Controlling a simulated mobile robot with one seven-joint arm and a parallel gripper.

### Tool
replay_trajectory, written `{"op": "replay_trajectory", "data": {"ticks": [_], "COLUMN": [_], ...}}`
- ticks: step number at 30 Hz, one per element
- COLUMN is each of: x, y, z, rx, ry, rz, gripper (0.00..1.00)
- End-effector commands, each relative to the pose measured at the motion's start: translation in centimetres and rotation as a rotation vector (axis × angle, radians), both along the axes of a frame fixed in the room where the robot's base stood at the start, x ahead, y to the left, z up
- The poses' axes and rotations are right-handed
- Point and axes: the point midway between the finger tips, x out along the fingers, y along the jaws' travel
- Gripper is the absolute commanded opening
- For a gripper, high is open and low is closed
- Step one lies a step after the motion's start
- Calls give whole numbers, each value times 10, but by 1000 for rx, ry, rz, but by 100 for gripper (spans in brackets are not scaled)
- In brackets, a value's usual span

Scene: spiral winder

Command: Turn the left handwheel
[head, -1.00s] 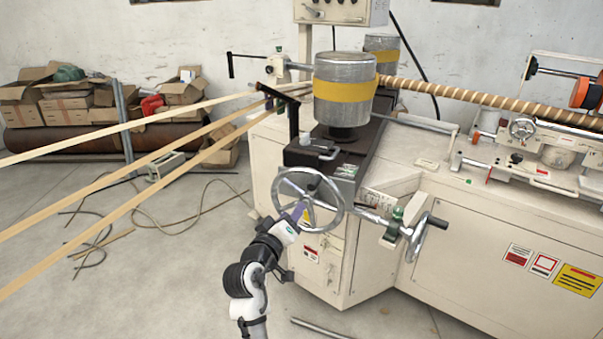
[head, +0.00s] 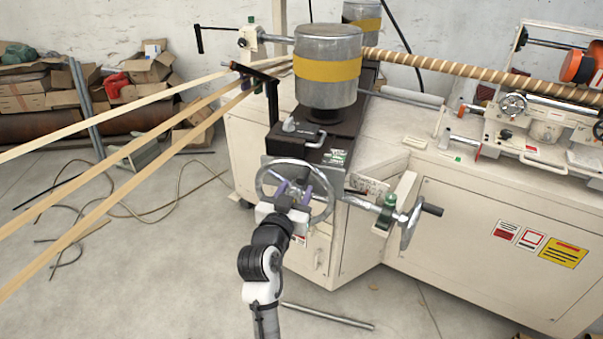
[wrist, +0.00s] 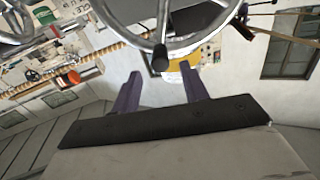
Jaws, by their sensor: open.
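The left handwheel (head: 259,190) is a silver spoked wheel on the front of the cream machine. It also shows at the top of the wrist view (wrist: 202,46), with a dark knob (wrist: 160,60) near its lower rim. My gripper (head: 295,188) is in front of the wheel in the head view and covers part of its hub and lower rim. Its two purple fingers (wrist: 160,88) are apart, with nothing between them. The knob appears just beyond and between the fingertips; I cannot tell how far off it is.
A second handwheel (head: 412,224) with a dark handle sits to the right on a shaft. A metal drum (head: 328,85) with a yellow band stands above. Long strips (head: 110,155) run off to the left. A metal rod (head: 327,316) lies on the floor.

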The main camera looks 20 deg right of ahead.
Motion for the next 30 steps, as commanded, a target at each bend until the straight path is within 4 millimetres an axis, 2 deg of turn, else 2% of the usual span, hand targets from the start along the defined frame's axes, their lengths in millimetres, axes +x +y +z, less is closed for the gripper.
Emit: {"op": "replay_trajectory", "data": {"ticks": [3, 9, 21, 30], "x": [18, 38, 44, 44], "y": [-15, -29, -33, -33], "z": [3, 2, 0, 0], "rx": [0, -1, -1, -2], "ry": [2, 0, 1, 1], "rz": [-3, -1, 0, 0], "gripper": [44, 44, 44, 5]}}
